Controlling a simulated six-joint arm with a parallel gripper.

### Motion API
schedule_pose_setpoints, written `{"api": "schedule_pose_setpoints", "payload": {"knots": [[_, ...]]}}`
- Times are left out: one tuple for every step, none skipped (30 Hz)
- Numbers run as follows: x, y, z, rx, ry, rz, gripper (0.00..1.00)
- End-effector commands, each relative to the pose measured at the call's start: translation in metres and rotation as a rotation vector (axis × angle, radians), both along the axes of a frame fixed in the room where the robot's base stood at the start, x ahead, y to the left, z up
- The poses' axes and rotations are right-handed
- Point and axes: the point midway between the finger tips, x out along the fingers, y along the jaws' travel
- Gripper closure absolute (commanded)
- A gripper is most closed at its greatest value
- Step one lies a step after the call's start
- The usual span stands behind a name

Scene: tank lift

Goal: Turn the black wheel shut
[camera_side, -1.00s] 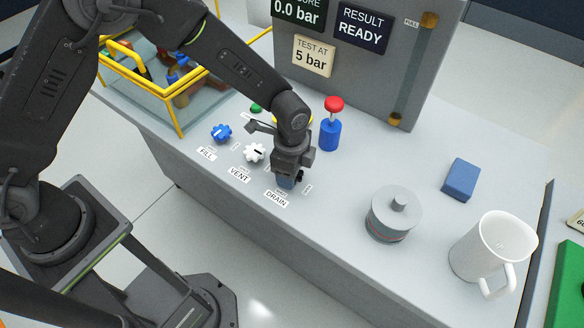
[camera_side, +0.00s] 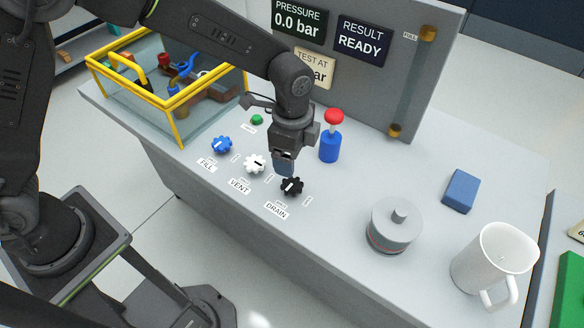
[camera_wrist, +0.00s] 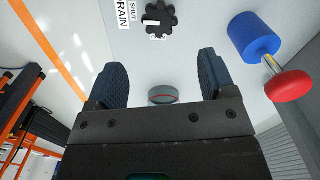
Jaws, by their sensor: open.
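The black wheel (camera_side: 291,187) sits on the bench behind the DRAIN label (camera_side: 276,210). It is small, with a scalloped rim and a white bar mark. In the wrist view the wheel (camera_wrist: 160,19) is at the top middle, and its white bar lies on the side facing the SHUT and DRAIN labels (camera_wrist: 122,14). My gripper (camera_side: 284,168) hangs above and just behind the wheel, apart from it. In the wrist view the gripper's fingers (camera_wrist: 163,80) are wide apart with nothing between them.
A white wheel (camera_side: 255,163) and a blue wheel (camera_side: 221,145) stand to the left. A blue post with a red knob (camera_side: 333,117) stands close behind right. A grey lidded pot (camera_side: 394,228), a white mug (camera_side: 492,258) and a blue block (camera_side: 461,190) are to the right.

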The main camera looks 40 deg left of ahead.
Motion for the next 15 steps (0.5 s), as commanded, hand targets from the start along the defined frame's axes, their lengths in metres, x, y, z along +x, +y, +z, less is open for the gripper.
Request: {"api": "schedule_pose_setpoints", "payload": {"knots": [[0.0,0.0,0.01,-0.001,-0.002,0.0,0.23],[0.0,0.0,0.015,-0.001,-0.003,0.0,0.23],[0.0,0.0,0.021,-0.001,-0.001,0.0,0.23],[0.0,0.0,0.024,-0.001,-0.001,0.0,0.23],[0.0,0.0,0.028,0.0,-0.002,0.0,0.23],[0.0,0.0,0.032,0.0,-0.001,0.0,0.23],[0.0,0.0,0.034,0.0,-0.001,0.0,0.23],[0.0,0.0,0.035,0.0,-0.001,0.0,0.23],[0.0,0.0,0.037,0.0,0.0,0.0,0.23],[0.0,0.0,0.038,0.001,0.0,0.0,0.23],[0.0,0.0,0.039,0.001,0.001,0.0,0.23],[0.0,0.0,0.039,0.001,0.001,0.0,0.23],[0.0,0.0,0.039,0.001,0.001,0.0,0.23],[0.0,0.0,0.039,0.001,0.001,0.0,0.23],[0.0,0.0,0.039,0.001,0.001,0.0,0.23]]}}
